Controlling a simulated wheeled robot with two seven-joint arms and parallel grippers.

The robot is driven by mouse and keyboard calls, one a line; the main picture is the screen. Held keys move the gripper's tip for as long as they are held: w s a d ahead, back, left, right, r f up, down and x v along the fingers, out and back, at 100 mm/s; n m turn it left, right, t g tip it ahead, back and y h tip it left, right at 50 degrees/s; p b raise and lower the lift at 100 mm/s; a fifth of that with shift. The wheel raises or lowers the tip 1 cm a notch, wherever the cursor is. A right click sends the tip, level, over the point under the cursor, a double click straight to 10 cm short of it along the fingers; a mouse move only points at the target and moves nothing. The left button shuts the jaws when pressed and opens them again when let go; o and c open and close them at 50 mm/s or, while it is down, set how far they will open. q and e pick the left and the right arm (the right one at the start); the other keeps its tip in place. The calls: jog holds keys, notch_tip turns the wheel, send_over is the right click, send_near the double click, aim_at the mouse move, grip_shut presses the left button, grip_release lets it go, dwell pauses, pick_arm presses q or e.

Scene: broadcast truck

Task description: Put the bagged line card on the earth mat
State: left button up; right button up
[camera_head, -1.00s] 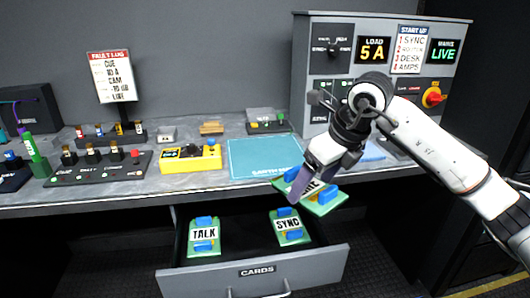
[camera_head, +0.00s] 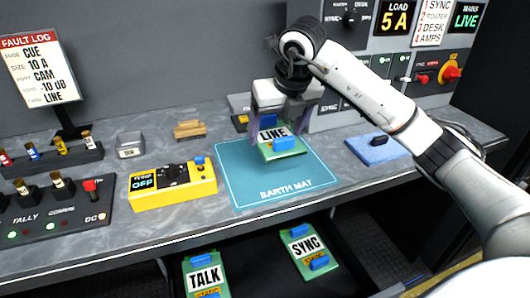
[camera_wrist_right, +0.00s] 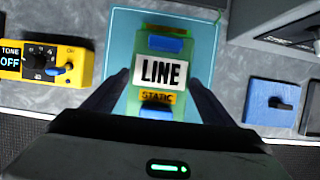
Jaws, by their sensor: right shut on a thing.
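The line card (camera_head: 284,152), green with blue clips and a white LINE label, is in my right gripper (camera_head: 283,136). It is over the teal earth mat (camera_head: 243,184) on the bench. In the right wrist view the card (camera_wrist_right: 160,97) lies between the two fingers, with the mat (camera_wrist_right: 122,52) behind it; a STATIC label shows on it. I cannot tell whether the card touches the mat. My right gripper is shut on the card. My left gripper is not in view.
A yellow tone box (camera_head: 173,184) stands left of the mat, and a blue block (camera_head: 378,149) with a black knob lies to its right. The grey control panel (camera_head: 415,75) stands behind. Below, the open drawer holds a TALK card (camera_head: 205,275) and a SYNC card (camera_head: 304,246).

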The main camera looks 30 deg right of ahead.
aim_at(285, 138)
jog(key=f, duration=0.3)
jog(key=shift+s+f, duration=0.15)
jog(key=shift+s, duration=0.1)
jog(key=shift+f, duration=2.4)
jog(key=o, duration=1.1)
jog(key=v, duration=1.2)
jog(key=shift+d, duration=0.1)
